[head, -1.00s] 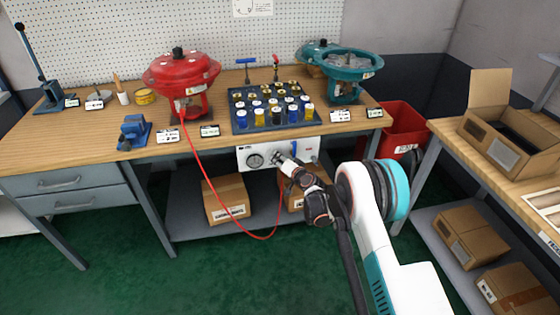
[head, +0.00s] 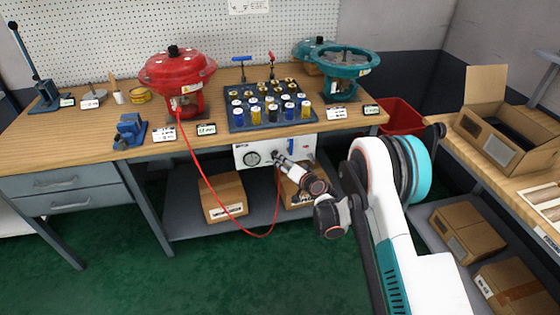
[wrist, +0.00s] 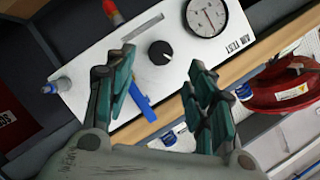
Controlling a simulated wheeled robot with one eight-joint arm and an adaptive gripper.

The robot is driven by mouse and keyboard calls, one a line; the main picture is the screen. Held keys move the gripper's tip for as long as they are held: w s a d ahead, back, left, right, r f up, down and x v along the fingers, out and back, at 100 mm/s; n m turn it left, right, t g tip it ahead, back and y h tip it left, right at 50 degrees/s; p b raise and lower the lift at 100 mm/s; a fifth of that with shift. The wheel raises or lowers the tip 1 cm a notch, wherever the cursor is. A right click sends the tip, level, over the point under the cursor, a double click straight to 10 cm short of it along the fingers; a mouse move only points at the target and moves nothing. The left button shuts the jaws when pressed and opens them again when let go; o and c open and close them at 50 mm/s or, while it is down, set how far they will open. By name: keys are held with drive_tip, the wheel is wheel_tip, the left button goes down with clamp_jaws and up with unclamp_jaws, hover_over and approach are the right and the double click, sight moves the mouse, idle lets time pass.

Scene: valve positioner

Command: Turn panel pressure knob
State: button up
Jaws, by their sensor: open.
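The white air test panel (head: 243,165) hangs under the workbench's front edge. In the wrist view the panel (wrist: 80,60) carries a round black knob (wrist: 160,52) with a white mark, beside a pressure gauge (wrist: 207,17). The gauge also shows in the head view (head: 252,158), where my gripper hides the knob. My gripper (wrist: 161,60) is open and empty, facing the panel. The knob appears between the two fingertips, just beyond them; contact cannot be told. In the head view my gripper (head: 279,157) is close to the panel front.
A blue lever (wrist: 142,101) sticks out from the panel between my fingers in the wrist view. A red-tipped part (wrist: 113,12) is at the panel's edge. A red hose (head: 205,175) loops below the bench. Cardboard boxes (head: 222,197) stand on the lower shelf.

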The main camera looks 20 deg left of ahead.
drive_tip(key=shift+v, duration=2.2)
drive_tip(key=d+r+h, duration=0.1)
drive_tip(key=d+r, duration=0.4)
drive_tip(key=r, duration=0.3)
drive_tip(key=d+r+h, duration=0.1)
drive_tip(key=d+r, duration=0.4)
drive_tip(key=r, duration=0.3)
drive_tip(key=s+d+r+h, duration=0.3)
drive_tip(key=s+d+r, duration=0.6)
drive_tip(key=d+r, duration=0.2)
drive_tip(key=s+d+g+h, duration=0.1)
drive_tip(key=s+d+h, duration=0.1)
drive_tip(key=s+d, duration=0.5)
drive_tip(key=s+d+g+h, duration=0.1)
drive_tip(key=s+d+h, duration=0.1)
drive_tip(key=s+d, duration=0.5)
drive_tip(key=s+d+r+g+h, duration=0.1)
drive_tip(key=s+d, duration=0.6)
drive_tip(key=s, duration=0.9)
drive_tip(key=shift+h, duration=0.5)
